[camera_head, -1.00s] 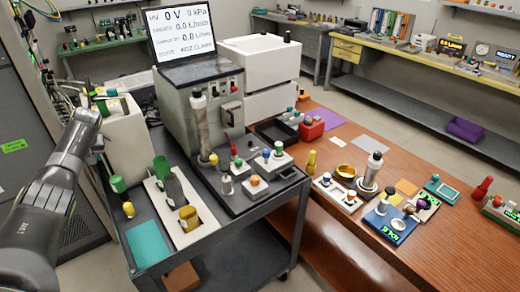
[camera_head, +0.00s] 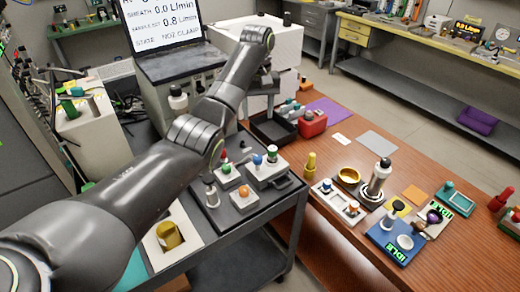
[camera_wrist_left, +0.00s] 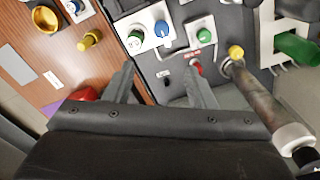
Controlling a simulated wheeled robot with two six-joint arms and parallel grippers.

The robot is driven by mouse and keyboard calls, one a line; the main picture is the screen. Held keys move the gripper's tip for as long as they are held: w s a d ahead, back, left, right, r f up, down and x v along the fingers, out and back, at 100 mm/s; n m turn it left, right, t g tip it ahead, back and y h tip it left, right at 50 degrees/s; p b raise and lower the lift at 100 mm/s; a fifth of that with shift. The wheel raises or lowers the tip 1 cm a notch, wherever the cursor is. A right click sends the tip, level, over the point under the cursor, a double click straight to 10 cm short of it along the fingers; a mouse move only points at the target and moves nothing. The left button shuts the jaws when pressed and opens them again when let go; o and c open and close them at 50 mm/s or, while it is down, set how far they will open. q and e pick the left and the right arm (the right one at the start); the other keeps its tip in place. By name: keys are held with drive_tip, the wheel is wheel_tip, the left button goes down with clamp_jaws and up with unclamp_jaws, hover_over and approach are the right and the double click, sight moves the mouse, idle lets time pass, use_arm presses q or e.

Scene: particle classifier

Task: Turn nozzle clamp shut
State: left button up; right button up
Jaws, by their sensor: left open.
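My left gripper (camera_head: 262,108) points down over the back of the cart, right of the classifier body. It also shows in the left wrist view (camera_wrist_left: 150,58), with its fingers spread and nothing between them. The fingers look apart from the handle. The screen (camera_head: 165,20) reads "NOZ.CLAMP" as its state. My right gripper is out of view.
A long nozzle tube (camera_wrist_left: 262,100) and a green knob (camera_wrist_left: 204,35) lie close to the fingers. A plate with blue and green knobs (camera_wrist_left: 140,40) is nearby.

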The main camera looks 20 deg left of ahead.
use_arm(q)
wheel_tip(320, 180, down, 2)
drive_tip(key=s+b, duration=0.1)
drive_tip(key=b, duration=0.1)
drive_tip(key=p, duration=0.3)
hover_over(258, 157)
wheel_tip(258, 157, down, 9)
drive_tip(key=shift+a+f, duration=0.1)
drive_tip(key=shift+f, duration=0.05)
wheel_tip(258, 157, down, 4)
drive_tip(key=shift+f, duration=0.7)
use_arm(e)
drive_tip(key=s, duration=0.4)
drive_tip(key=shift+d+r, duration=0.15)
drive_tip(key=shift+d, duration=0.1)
use_arm(q)
drive_tip(key=shift+c, duration=0.2)
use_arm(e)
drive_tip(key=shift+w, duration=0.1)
use_arm(q)
drive_tip(key=c, duration=0.9)
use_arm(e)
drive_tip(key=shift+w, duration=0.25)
